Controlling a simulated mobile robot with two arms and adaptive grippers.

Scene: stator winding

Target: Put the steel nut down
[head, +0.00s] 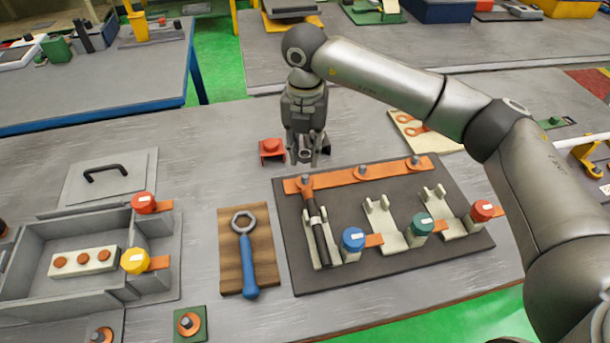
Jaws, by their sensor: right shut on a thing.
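My right gripper (304,158) hangs pointing down over the grey table, just behind the back left edge of the dark board. It is shut on the steel nut (305,155), which shows small and grey between the fingers and is partly hidden by them. I cannot tell whether the nut touches the table surface. The dark board (455,250) carries an orange bar (340,174) with several bolt heads along its back edge. My left gripper is not in view.
A red block (271,148) stands just left of my right gripper. A blue-handled wrench (247,262) lies on a wooden mat (232,278). A grey open box (25,245) with terminals is at left. Bare table lies between the box lid (130,180) and the red block.

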